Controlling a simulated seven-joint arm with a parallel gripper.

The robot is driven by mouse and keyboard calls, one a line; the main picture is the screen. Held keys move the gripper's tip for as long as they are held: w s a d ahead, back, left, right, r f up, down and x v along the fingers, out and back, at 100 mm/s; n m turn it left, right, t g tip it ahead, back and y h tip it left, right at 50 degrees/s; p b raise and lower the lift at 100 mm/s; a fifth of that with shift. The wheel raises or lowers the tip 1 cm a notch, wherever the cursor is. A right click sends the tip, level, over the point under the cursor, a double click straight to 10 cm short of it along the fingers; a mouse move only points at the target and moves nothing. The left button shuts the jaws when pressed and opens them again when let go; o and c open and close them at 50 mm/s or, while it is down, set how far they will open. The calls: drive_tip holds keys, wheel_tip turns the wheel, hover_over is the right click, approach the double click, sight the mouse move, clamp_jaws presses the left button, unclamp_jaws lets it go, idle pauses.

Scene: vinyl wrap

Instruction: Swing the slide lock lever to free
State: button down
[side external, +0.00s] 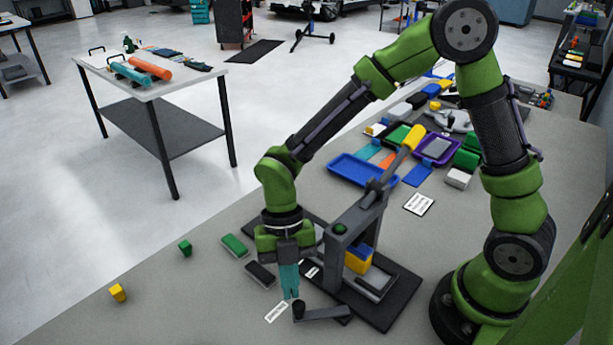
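The slide lock lever (326,314) is a flat dark bar with an upright black knob (299,309) at its left end. It lies low at the front edge of the dark press fixture's base (392,308), with its knob end toward the left. My gripper (291,296) points down with teal fingers, just above and slightly left of the knob. The fingers look close together, but their gap cannot be made out from this side. Contact with the knob cannot be told. A white label (276,312) lies left of the knob, its text unreadable.
The press frame (350,225) stands right of my gripper, with a yellow-gripped handle (413,138) and a yellow-and-blue block (358,259) inside. Green (234,246) and black (261,275) blocks lie to the left. Trays, including a blue one (345,177), are behind. The front-left bench is mostly clear.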

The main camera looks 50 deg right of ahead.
drive_tip(key=shift+s+a, duration=0.2)
drive_tip(key=shift+a, duration=0.15)
drive_tip(key=shift+s+a+n, duration=0.2)
drive_tip(key=shift+a+n, duration=0.1)
drive_tip(key=shift+n, duration=0.2)
drive_tip(key=s+a+n, duration=0.1)
drive_tip(key=s+a+n+h, duration=0.1)
drive_tip(key=n, duration=0.1)
drive_tip(key=shift+s+n+g+h, duration=0.1)
drive_tip(key=shift+n+g+h, duration=0.2)
drive_tip(key=shift+s+a, duration=0.25)
drive_tip(key=shift+s, duration=0.3)
drive_tip(key=shift+s+a, duration=0.2)
drive_tip(key=shift+s, duration=0.3)
drive_tip(key=shift+s, duration=0.1)
